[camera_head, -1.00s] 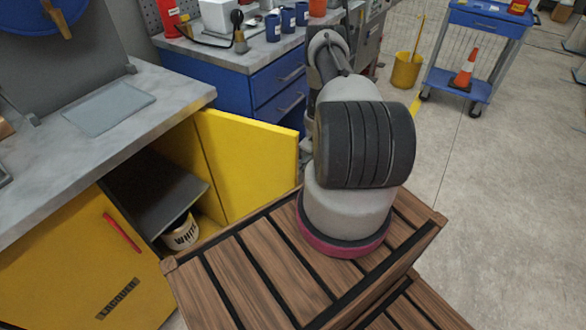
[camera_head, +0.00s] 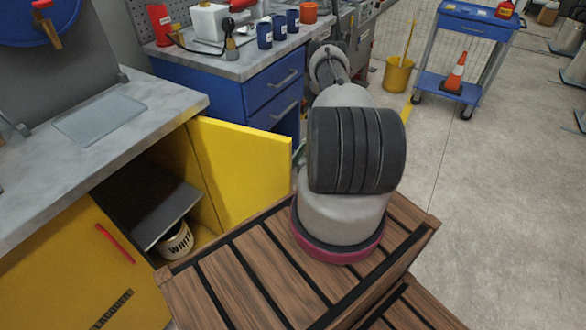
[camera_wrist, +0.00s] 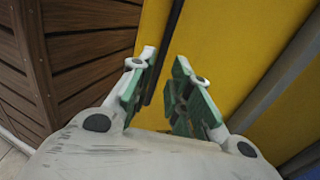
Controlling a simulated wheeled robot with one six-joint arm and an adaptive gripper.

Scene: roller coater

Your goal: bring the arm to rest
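My gripper (camera_wrist: 163,75) shows in the wrist view with its two green-padded fingers apart and nothing between them. Beyond the fingers is a yellow cabinet surface, with my wooden-slatted body at the left. In the head view my arm stands on my wooden-slatted base, with its upper links folded towards the back. My gripper is hidden there behind the arm and the open yellow door (camera_head: 240,170). I cannot tell whether the fingers touch the yellow surface.
A yellow cabinet holds a white can (camera_head: 176,241) under a grey worktop (camera_head: 150,95). A blue drawer bench (camera_head: 270,100) carries several blue cups. A yellow bucket (camera_head: 398,76) and a blue cart (camera_head: 452,88) with an orange cone (camera_head: 455,74) stand behind. The floor at right is clear.

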